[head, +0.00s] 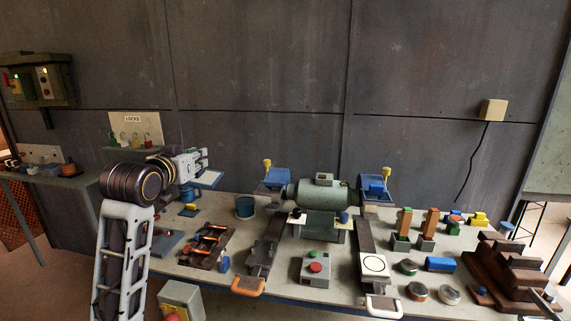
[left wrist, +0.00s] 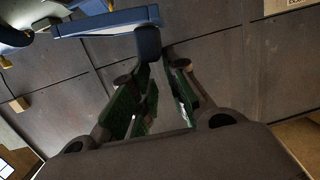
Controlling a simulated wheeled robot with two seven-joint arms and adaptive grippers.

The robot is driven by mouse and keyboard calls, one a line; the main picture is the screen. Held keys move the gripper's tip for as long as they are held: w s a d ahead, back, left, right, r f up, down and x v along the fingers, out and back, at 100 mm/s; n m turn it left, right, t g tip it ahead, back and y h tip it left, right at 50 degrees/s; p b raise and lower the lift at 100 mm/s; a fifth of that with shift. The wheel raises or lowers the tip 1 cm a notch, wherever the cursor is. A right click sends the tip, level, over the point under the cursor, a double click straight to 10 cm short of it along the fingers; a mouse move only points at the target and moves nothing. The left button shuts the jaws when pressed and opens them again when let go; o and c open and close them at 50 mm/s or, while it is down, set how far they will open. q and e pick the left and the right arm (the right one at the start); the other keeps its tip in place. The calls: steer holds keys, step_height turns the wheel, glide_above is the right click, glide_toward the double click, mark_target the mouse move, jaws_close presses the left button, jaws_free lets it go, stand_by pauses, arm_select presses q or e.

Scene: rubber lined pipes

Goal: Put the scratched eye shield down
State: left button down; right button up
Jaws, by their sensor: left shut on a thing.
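My left gripper (head: 204,160) is raised over the left back part of the bench. It is shut on the eye shield (head: 209,178), a pale pane in a blue frame, which hangs just below the fingers. In the left wrist view the shield's blue frame (left wrist: 105,22) lies across the top, and a dark blue block on it sits at the tips of the green-padded fingers (left wrist: 163,72). Scratches on the pane cannot be made out. My right gripper is not in view.
A green bench grinder (head: 325,195) with blue guards stands mid-bench. Dark stepped blocks (head: 505,270) stand at right.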

arm_select(q)
steer(key=s+f, duration=0.5)
steer(key=f, duration=1)
steer(key=s+d+f+y, duration=0.1)
steer(key=s+f, duration=0.5)
steer(key=f, duration=0.9)
steer(key=s+f+n, duration=0.1)
steer(key=s+f, duration=0.4)
steer(key=f, duration=1)
steer(key=shift+s+d+y, duration=0.2)
steer(key=shift+d+y, duration=0.1)
steer(key=shift+r, duration=0.1)
